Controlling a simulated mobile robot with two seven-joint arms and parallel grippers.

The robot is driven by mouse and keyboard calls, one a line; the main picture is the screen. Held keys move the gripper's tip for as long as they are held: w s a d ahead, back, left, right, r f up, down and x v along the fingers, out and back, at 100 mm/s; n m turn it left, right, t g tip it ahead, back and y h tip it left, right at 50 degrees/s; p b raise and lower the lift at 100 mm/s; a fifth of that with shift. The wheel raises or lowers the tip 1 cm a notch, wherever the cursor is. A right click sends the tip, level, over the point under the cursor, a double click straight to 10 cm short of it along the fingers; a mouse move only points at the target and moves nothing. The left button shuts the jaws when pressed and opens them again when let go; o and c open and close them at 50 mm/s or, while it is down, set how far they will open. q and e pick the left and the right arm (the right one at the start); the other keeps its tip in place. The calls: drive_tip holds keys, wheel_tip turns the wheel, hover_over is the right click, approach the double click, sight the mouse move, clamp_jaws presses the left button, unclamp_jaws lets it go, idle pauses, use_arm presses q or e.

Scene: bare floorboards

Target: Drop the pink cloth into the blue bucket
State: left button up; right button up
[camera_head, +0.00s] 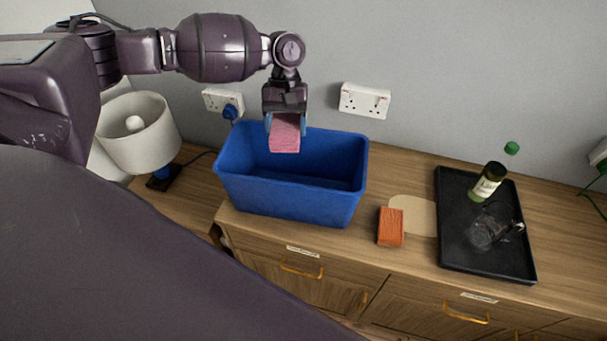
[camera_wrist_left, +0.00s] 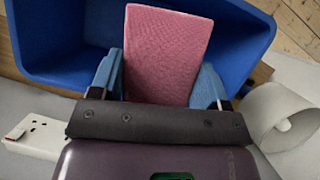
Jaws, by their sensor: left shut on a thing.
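The pink cloth (camera_head: 285,134) looks like a flat folded block. My left gripper (camera_head: 285,122) is shut on it and holds it over the back part of the blue bucket's opening. In the left wrist view the pink cloth (camera_wrist_left: 166,52) sits between the two blue fingers of my left gripper (camera_wrist_left: 163,85). The blue bucket (camera_head: 285,203) is a rectangular tub standing on the wooden cabinet top, and its visible inside is empty. It also shows behind the cloth in the left wrist view (camera_wrist_left: 70,45). My right gripper is not in view.
Right of the bucket are an orange block (camera_head: 391,227) and a beige mat (camera_head: 413,215). A black tray (camera_head: 487,262) holds a dark bottle (camera_head: 487,182) and a clear glass item (camera_head: 485,230). A white lamp (camera_head: 140,135) stands at left. Wall sockets (camera_head: 364,101) are behind the bucket.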

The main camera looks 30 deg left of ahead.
use_arm(q)
drive_tip(key=shift+s+f, duration=0.25)
drive_tip(key=shift+f, duration=2.6)
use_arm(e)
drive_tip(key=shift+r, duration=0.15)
use_arm(q)
drive_tip(key=o, duration=1)
drive_tip(key=shift+w+r, duration=0.1)
drive_tip(key=b+v, duration=0.1)
drive_tip(key=v, duration=0.9)
drive_tip(key=shift+r, duration=0.35)
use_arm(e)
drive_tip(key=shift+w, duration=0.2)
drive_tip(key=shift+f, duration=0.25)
use_arm(q)
drive_tip(key=shift+f, duration=0.1)
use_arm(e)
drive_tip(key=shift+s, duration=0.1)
